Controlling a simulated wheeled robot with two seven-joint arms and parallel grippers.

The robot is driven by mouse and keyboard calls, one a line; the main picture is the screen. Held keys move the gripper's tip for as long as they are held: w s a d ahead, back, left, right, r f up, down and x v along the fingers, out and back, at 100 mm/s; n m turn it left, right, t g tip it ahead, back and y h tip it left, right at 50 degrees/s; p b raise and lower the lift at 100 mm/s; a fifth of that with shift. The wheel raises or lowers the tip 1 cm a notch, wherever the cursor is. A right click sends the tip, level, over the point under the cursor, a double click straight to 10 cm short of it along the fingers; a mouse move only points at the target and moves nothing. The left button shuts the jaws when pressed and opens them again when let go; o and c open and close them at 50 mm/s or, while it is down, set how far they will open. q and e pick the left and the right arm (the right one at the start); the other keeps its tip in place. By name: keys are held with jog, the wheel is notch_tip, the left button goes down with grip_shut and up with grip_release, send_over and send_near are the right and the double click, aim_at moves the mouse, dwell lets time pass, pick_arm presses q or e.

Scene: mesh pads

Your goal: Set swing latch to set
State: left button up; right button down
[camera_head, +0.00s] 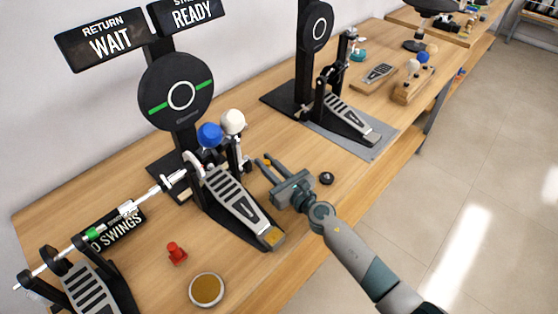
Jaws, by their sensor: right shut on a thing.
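My right gripper (265,161) reaches in from the lower right, just right of the near drum pedal (236,200). Its fingers are shut on a small orange part (267,162) that is mostly hidden between them. I cannot tell for sure whether this part is the swing latch. Beside it, a blue beater (210,135) and a white beater (232,122) stand above the pedal. Behind them is a round black pad (176,92) with a white ring and a green line. Signs above read "RETURN WAIT" (108,40) and "READY" (192,13). My left gripper is out of view.
A second pedal (345,118) with its own pad (316,27) stands farther back. A red knob (176,253), a gold disc (206,290) and a black knob (326,178) sit on the wooden bench (150,270). Another pedal (90,290) is at lower left.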

jog(key=shift+s+f, duration=0.15)
jog(key=shift+f, duration=0.3)
jog(key=c, duration=1.6)
grip_release()
jog(key=shift+r, duration=0.15)
jog(key=shift+s+d+r, duration=0.1)
jog(key=shift+s+d, duration=0.15)
jog(key=shift+d, duration=0.15)
jog(key=v, duration=1.4)
jog(key=shift+s+d, duration=0.1)
jog(key=shift+s, duration=0.25)
jog(key=shift+v, duration=0.8)
